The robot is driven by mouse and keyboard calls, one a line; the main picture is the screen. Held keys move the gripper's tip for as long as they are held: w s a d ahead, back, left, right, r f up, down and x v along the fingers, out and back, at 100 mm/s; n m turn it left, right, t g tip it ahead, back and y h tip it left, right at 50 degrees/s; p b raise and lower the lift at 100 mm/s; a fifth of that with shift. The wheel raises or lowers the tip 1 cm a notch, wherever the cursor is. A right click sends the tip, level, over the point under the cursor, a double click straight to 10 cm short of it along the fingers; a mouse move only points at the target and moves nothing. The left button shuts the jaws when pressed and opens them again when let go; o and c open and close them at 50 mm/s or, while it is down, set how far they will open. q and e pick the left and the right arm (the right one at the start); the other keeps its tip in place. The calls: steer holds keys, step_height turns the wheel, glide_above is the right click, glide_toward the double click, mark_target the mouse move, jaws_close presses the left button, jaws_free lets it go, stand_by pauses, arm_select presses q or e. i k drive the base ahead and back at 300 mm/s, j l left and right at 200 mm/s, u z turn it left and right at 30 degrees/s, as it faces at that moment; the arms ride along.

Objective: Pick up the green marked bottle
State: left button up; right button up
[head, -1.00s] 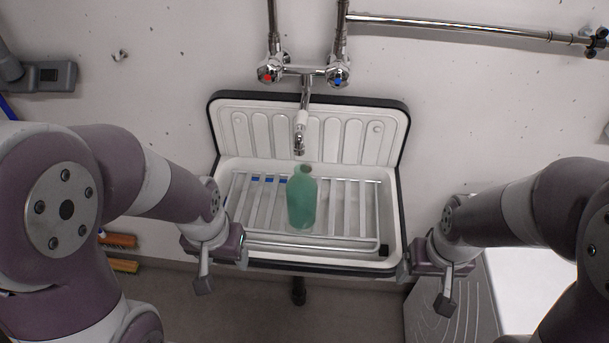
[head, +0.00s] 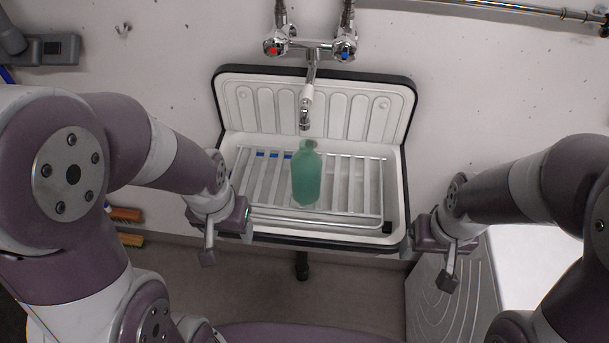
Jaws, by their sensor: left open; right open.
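A green bottle (head: 306,178) stands upright on the metal rack (head: 260,180) in the white sink, a little left of the rack's middle. I cannot make out a separate marking on it. My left gripper (head: 226,232) is at the front left edge of the sink, open and apart from the bottle. My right gripper (head: 430,258) is at the front right of the sink, open and farther from the bottle. Neither gripper holds anything.
The tap (head: 305,115) hangs just behind the bottle's neck. The sink's dark-rimmed backsplash (head: 282,106) stands behind. A grey panelled unit with a white top (head: 540,265) is at the lower right. Brushes (head: 127,214) lie at the left.

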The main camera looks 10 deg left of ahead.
mark_target(306, 165)
steer(key=i+j+z, duration=0.1)
steer(key=j+z, duration=0.3)
steer(key=j, duration=0.15)
steer(key=j+z, duration=0.4)
steer(key=j, duration=0.15)
steer(key=j+z, duration=0.4)
steer(key=j, duration=0.2)
steer(key=k, duration=0.05)
